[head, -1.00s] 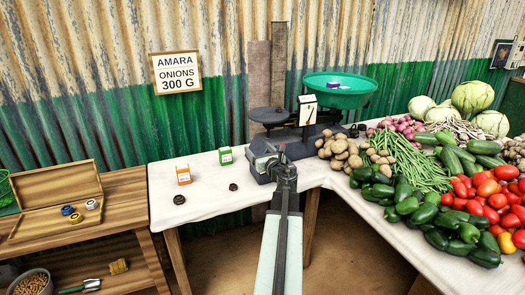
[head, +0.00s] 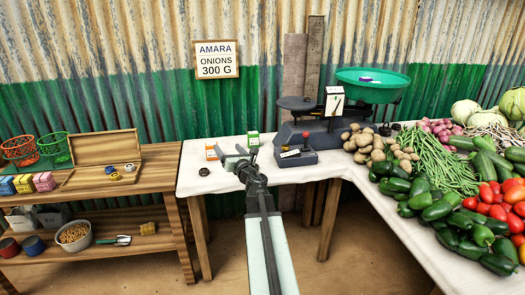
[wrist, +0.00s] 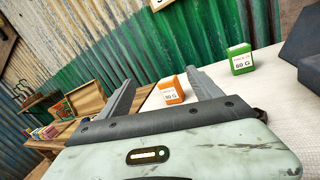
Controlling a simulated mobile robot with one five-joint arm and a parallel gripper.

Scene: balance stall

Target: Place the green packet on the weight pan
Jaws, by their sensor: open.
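The green packet (head: 253,138), a small box with a white label, stands upright on the white-topped table behind my gripper. In the wrist view it (wrist: 240,59) is to the right of both fingers, and its label reads 60 G. My gripper (head: 237,161) is open and empty, over the table in front of the packets. Its fingers show in the wrist view (wrist: 164,90), with the orange packet (wrist: 171,92) seen between them, farther off. The weight pan, a flat dark plate (head: 298,103), is on the left of the balance scale (head: 318,132) and looks empty.
The scale's green bowl (head: 372,86) holds a small purple and white thing. The orange packet (head: 211,153) and a dark disc (head: 204,171) are left of my gripper. Potatoes (head: 378,148) and other vegetables fill the right. A wooden shelf (head: 152,165) stands left.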

